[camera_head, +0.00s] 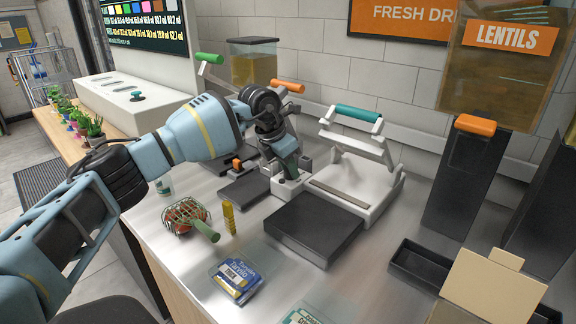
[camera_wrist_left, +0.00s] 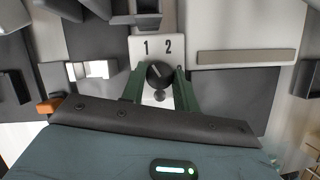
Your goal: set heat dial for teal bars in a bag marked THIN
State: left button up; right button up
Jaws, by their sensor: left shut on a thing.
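The heat dial (camera_wrist_left: 160,72) is a dark round knob on a white panel (camera_wrist_left: 158,46) marked 1 and 2, in the left wrist view. My left gripper (camera_wrist_left: 160,82) is shut on it, one green finger on each side. I cannot tell surely which number the dial points to. In the head view my left gripper (camera_head: 285,174) hides the dial, beside the white sealer with a teal handle (camera_head: 358,113). A blue bag (camera_head: 236,278) with a label that seems to read THIN lies at the front. A teal-printed bag (camera_head: 302,315) is cut off by the bottom edge.
A dark flat plate (camera_head: 313,228) lies before the teal-handled sealer. A wire basket with a green handle (camera_head: 205,230) and a yellow stack (camera_head: 229,219) stand left of it. Dark bins (camera_head: 425,268) and a beige board (camera_head: 495,290) stand at the right. The front middle counter is partly clear.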

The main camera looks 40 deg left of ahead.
aim_at(278, 181)
pick_arm(q)
jog(key=shift+r, duration=0.1)
jog(key=o, duration=1)
jog(key=shift+v, duration=3.9)
